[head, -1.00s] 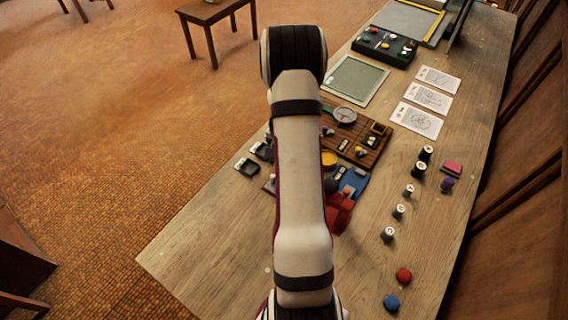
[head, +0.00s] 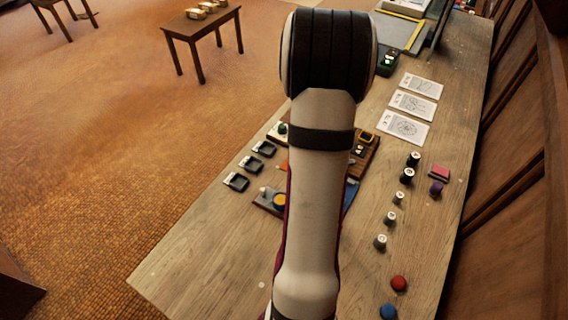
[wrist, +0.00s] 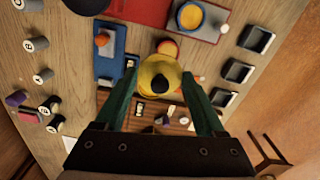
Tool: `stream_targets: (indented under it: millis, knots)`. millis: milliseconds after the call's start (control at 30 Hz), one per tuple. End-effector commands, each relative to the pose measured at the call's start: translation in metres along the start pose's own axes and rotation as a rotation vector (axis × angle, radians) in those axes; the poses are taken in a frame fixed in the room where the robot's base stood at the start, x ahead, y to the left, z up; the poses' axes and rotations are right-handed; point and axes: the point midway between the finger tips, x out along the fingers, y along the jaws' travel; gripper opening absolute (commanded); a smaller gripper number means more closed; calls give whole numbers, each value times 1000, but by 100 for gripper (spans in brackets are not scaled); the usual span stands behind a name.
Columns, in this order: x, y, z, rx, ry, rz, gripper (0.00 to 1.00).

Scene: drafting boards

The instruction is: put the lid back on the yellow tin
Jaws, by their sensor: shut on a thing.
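The yellow lid (wrist: 155,82), round with a dark knob-like spot, is between the two green fingers of my gripper (wrist: 160,78) in the wrist view. My gripper is shut on it. What looks like the yellow tin (wrist: 190,17), a yellow round inside a dark rim, stands on a grey board beyond the fingertips, up and right of the lid. It also shows in the head view (head: 280,202), just left of my arm. The lid and tin are apart in the wrist view. My arm hides the gripper and lid in the head view.
Several black square trays (wrist: 238,70) line the right of the wrist view. A blue board (wrist: 107,65) with an orange-topped piece lies left of the gripper. A brown wooden board (wrist: 170,115) lies below the lid.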

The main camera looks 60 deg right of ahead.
Motion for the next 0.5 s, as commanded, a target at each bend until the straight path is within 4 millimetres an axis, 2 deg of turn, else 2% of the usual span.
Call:
stream_targets:
  millis: [100,167,333,400,500]
  knots:
    - [-10,17,-1,3,1,-1,19]
    - [-12,19,-9,3,0,0,19]
    - [-6,15,-50,0,-1,2,19]
    - [-3,13,-61,-1,-1,2,19]
    - [4,12,-65,-1,-2,3,19]
